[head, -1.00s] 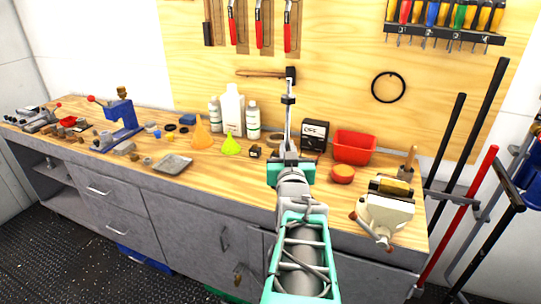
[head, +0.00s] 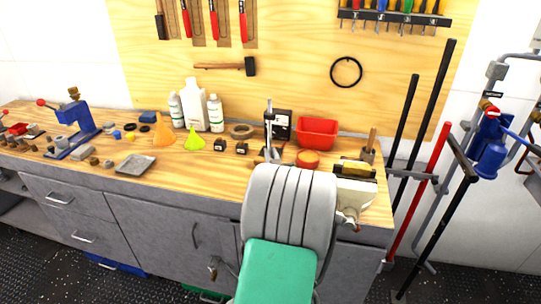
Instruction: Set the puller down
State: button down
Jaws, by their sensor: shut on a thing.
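The puller (head: 268,122), a slim grey metal tool, stands upright over the back part of the workbench (head: 225,184), in front of a small black box. Its lower end is hidden behind my arm. My gripper (head: 269,153) is mostly hidden by my large grey arm link; only a little shows at the foot of the puller. It is shut on the puller. I cannot tell whether the puller touches the bench top.
A red bin (head: 317,132), an orange round thing (head: 308,159) and a vise (head: 355,190) stand to the right. White bottles (head: 197,105), funnels (head: 193,139) and a grey tray (head: 135,164) are to the left. Bare wood shows left of my arm.

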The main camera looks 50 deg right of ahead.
jog(key=shift+f+b, duration=0.1)
jog(key=shift+b, duration=0.2)
jog(key=c, duration=1.5)
grip_release()
